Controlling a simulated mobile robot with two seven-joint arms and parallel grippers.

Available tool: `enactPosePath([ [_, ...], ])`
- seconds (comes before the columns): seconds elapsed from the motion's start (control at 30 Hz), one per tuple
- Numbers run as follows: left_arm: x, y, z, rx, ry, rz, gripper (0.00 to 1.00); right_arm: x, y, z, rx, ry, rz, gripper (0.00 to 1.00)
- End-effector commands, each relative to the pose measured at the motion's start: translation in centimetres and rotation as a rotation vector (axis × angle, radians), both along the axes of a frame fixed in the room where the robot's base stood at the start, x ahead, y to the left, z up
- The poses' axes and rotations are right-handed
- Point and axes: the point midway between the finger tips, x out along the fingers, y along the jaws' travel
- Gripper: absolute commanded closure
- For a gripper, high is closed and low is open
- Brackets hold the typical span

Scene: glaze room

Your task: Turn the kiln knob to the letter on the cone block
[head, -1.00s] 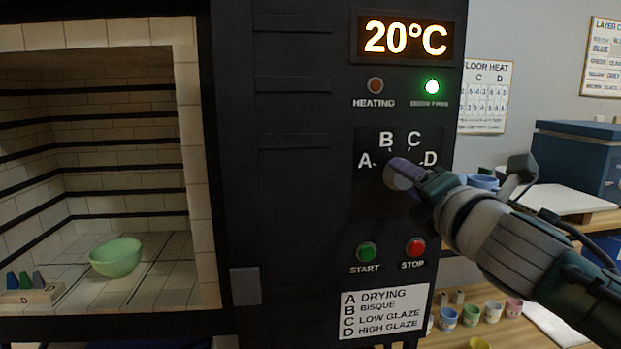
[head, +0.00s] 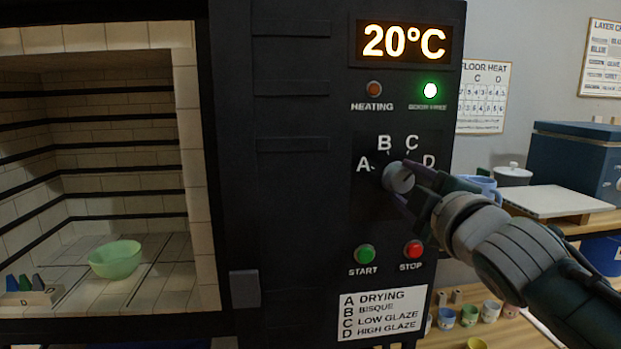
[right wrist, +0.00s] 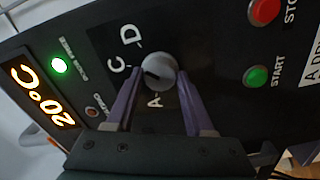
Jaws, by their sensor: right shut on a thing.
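The kiln knob (head: 399,177) is a grey round dial on the dark panel, below the letters A, B, C and D. My right gripper (head: 403,181) is shut on it, one purple finger on each side. The right wrist view shows the knob (right wrist: 161,74) between the fingers, with a dark mark on its face. The mark points toward the letter arc, but I cannot tell exactly which letter; B is hidden there. The cone block (head: 28,299), inside the kiln at lower left, bears the letter D and several small coloured cones. My left gripper is out of view.
A green bowl (head: 116,260) stands on the kiln floor. Below the knob are the green START button (head: 365,254) and red STOP button (head: 413,250). The display (head: 404,41) reads 20°C. A letter legend (head: 381,313) lists D as high glaze. Shelves with cups stand at right.

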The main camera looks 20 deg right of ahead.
Motion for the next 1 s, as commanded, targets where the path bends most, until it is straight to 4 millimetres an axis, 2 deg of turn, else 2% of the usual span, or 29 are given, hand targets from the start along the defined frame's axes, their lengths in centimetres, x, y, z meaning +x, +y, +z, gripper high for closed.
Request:
enactPosePath([
  [0.2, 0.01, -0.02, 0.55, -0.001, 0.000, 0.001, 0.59, 0.01, 0.01, 0.13, 0.181, -0.043, 0.000, 1.00],
  [0.5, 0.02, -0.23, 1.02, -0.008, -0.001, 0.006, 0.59, 0.03, 0.02, 0.13, 0.358, -0.087, 0.001, 1.00],
  [1.0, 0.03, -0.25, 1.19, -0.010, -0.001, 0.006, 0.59, 0.01, 0.00, 0.05, 0.444, -0.108, 0.001, 1.00],
])
